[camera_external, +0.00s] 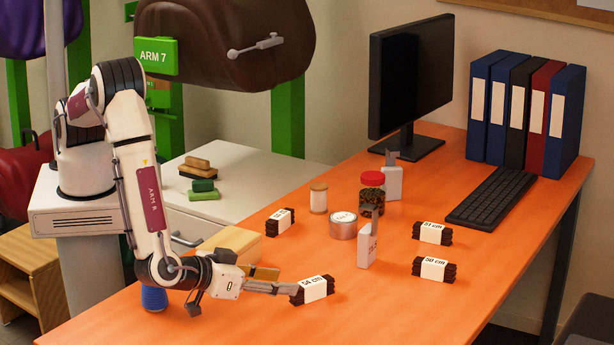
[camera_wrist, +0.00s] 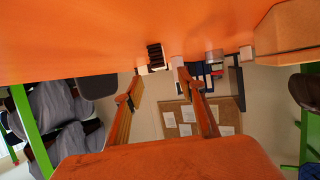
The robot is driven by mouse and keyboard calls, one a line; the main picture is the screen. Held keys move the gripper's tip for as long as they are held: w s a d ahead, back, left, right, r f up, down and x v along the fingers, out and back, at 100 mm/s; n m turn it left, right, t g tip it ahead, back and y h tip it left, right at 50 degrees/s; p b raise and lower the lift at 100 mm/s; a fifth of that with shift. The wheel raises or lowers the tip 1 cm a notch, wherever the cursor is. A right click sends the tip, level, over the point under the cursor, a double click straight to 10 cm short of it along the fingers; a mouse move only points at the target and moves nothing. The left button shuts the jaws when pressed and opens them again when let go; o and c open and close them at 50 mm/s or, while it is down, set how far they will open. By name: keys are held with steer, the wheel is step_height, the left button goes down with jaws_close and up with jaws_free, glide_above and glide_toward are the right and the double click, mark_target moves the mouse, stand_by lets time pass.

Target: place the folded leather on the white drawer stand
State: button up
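Several dark folded leather bundles with white paper bands lie on the orange table. The one labelled 54 cm (camera_external: 324,285) is at the front, by my fingertips. Others are the 50 cm bundle (camera_external: 434,269), the 51 cm bundle (camera_external: 432,233) and one behind the block (camera_external: 280,222). My gripper (camera_external: 284,283) is low and nearly level, pointing right. In the wrist view, my gripper (camera_wrist: 158,80) has its fingers apart, with a dark bundle end (camera_wrist: 155,56) near the tips; I cannot tell if they touch. The white drawer stand (camera_external: 262,179) is behind the table, at left.
Brushes (camera_external: 202,185) lie on the drawer stand. A wooden block (camera_external: 232,243) and blue spool (camera_external: 154,297) are near my wrist. A tin (camera_external: 343,226), red-lidded jar (camera_external: 372,194) and white holder (camera_external: 367,250) stand mid-table. A keyboard (camera_external: 490,199) and monitor (camera_external: 410,75) are farther back.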

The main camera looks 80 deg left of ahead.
mark_target(303, 285)
steer(key=shift+x, duration=1.35)
steer(key=shift+w, duration=0.1)
steer(key=shift+x, duration=2.5)
steer(key=shift+f, duration=0.15)
jaws_close()
